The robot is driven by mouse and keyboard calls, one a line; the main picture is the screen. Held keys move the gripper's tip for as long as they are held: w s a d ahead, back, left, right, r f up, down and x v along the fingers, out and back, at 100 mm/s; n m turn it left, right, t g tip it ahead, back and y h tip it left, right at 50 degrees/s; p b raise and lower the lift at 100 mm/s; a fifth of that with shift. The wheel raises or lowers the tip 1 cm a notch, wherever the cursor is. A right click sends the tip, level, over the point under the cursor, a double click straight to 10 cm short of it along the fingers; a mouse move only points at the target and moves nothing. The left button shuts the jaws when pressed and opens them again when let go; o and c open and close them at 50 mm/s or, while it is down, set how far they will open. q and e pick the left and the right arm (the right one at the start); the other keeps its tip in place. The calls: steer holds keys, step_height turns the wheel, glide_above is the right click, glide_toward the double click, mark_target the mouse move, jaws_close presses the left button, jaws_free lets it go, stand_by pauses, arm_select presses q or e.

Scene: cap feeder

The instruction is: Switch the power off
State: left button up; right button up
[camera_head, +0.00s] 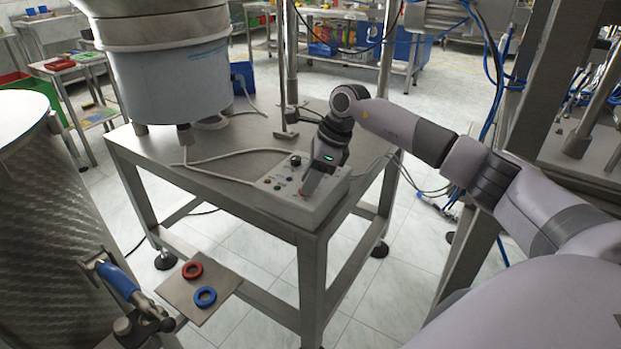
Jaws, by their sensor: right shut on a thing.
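A light grey control box (330,204) sits on the near corner of the steel table. My right gripper (307,189) comes down from above onto the right part of this panel. Its fingers are shut on a small part there, which I take to be the power switch (303,193); the fingers mostly hide it, so its position cannot be told. A green light shows on the gripper body. My left gripper is not in view.
The steel table (225,150) carries a large feeder drum (170,80) at the back left and upright posts. A small plate (220,306) with a red ring and a blue ring is at the front. A metal drum (50,220) stands at left.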

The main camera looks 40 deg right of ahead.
steer(key=shift+r, duration=0.1)
steer(key=o, duration=1.1)
steer(key=shift+c, duration=0.2)
steer(key=v, duration=0.7)
steer(key=shift+d, duration=0.1)
